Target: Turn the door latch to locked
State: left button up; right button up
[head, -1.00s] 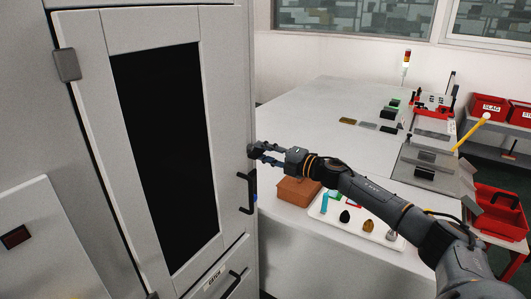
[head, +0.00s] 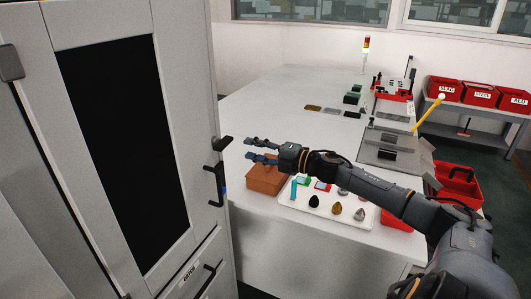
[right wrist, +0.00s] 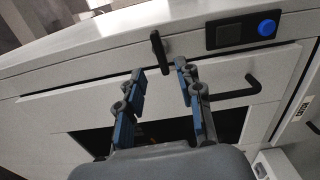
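The grey cabinet door (head: 190,110) with a dark window stands at the left. Its dark latch (head: 221,143) sits at the door's right edge, above the black handle (head: 213,185). In the right wrist view the latch (right wrist: 159,52) is a short dark bar, lying roughly crosswise to the handle (right wrist: 240,88). My right gripper (head: 258,149) is open and empty, a little to the right of the latch and apart from it. In the right wrist view its fingers (right wrist: 160,72) are spread, with the latch just beyond the gap between the tips. My left gripper is not in view.
A blue button (right wrist: 267,27) on a dark panel is near the latch. A white table (head: 270,105) behind my right arm holds a brown box (head: 265,180) and a tray (head: 325,212) of small objects. Red bins (head: 480,92) stand at the far right.

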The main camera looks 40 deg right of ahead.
jog(key=shift+v, duration=1.75)
